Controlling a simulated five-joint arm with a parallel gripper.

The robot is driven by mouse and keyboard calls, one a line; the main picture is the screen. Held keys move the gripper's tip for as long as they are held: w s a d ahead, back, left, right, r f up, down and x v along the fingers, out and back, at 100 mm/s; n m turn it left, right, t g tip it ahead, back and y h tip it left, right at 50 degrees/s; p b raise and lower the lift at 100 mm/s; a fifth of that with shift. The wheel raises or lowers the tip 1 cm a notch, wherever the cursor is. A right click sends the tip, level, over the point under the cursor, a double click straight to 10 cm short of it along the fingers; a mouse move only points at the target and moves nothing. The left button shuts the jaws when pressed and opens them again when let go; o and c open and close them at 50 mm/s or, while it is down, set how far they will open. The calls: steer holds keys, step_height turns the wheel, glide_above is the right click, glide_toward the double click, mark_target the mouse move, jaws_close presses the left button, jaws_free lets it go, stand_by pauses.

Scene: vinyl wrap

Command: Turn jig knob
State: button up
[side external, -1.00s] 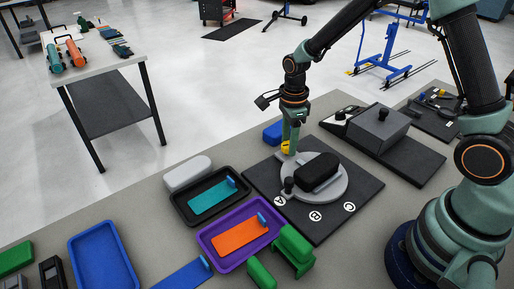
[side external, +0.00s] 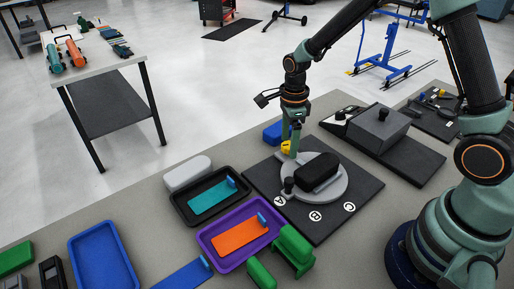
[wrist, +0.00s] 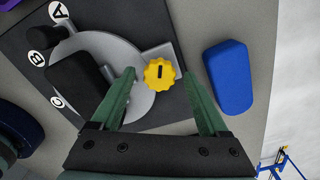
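The yellow scalloped jig knob (side external: 286,147) sits at the far edge of the jig's grey round plate (side external: 335,190). In the wrist view the knob (wrist: 159,82) shows a dark slot on its top. My gripper (side external: 292,150) points down over the knob. In the wrist view my gripper (wrist: 159,73) is open, with one green finger on each side of the knob and visible gaps between. I cannot tell whether the tips reach down to the knob's height.
A black block (side external: 318,172) and a small dark post (side external: 288,186) stand on the plate. The black base (side external: 318,228) carries A, B and C marks. A blue block (wrist: 229,78) lies right of the knob. Black (side external: 180,212) and purple (side external: 208,240) trays are nearby.

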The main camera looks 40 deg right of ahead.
mark_target(289, 145)
steer(key=shift+r, duration=0.1)
step_height(289, 145, up, 12)
stand_by(0.5)
steer(key=s+r+n+t, duration=0.5)
steer(key=s+r+n, duration=0.3)
steer(key=n, duration=1.5)
steer(key=s+d, duration=0.1)
steer(key=s, duration=0.3)
steer(key=shift+s+r+t, duration=0.15)
steer(key=shift+s+t, duration=0.15)
steer(key=shift+s, duration=0.1)
